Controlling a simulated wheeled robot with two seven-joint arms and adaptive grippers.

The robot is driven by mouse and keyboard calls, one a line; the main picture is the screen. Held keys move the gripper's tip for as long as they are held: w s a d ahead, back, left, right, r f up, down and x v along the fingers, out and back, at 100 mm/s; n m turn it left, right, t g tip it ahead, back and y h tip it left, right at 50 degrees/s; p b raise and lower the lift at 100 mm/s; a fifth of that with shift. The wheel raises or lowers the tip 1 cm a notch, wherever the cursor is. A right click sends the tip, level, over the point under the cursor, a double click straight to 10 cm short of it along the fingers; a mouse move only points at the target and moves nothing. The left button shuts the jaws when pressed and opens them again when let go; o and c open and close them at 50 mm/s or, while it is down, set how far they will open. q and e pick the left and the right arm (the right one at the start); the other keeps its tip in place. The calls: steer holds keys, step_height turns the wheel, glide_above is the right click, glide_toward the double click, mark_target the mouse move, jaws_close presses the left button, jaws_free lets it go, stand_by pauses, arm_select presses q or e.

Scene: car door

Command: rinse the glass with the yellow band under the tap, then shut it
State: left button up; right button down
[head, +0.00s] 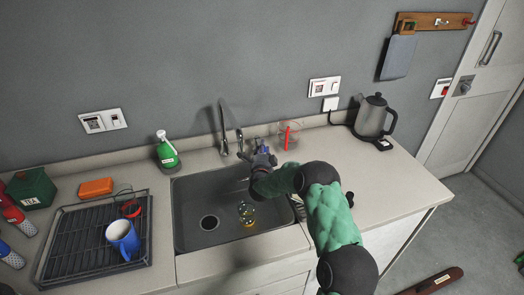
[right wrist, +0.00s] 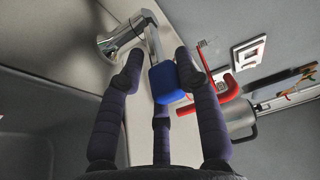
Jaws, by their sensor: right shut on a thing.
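The glass with the yellow band (head: 247,213) stands in the grey sink (head: 205,190), right of the drain. It is clear, with yellow low on it. The chrome tap (head: 224,122) rises behind the sink; I cannot make out any running water. My right gripper (head: 262,158) is at the tap's lever, behind the sink's right part. In the right wrist view, the fingers of my right gripper (right wrist: 160,75) are closed around the blue end (right wrist: 170,83) of the chrome lever (right wrist: 153,38). My left gripper is not in view.
A dish rack (head: 75,245) with a blue mug (head: 122,238) and a red-banded glass is left of the sink. A green spray bottle (head: 167,152) stands behind. A red-handled clear vessel (head: 289,135) and a kettle (head: 371,116) are at the right.

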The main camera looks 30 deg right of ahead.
steer(key=shift+d+r+n+t+y+b, duration=0.4)
steer(key=shift+d+r+t+y+b, duration=0.1)
steer(key=shift+b, duration=0.05)
steer(key=shift+r, duration=0.25)
steer(key=c, duration=1)
jaws_free()
steer(key=shift+w, duration=0.15)
steer(key=shift+c, duration=0.2)
steer(key=shift+s, duration=0.2)
steer(key=shift+a+f, duration=0.1)
steer(key=shift+f, duration=0.25)
steer(key=shift+s+a+f, duration=0.1)
steer(key=shift+s+a, duration=0.15)
steer(key=shift+s, duration=0.2)
steer(key=v, duration=1.1)
steer(key=shift+r, duration=0.25)
steer(key=shift+d, duration=0.1)
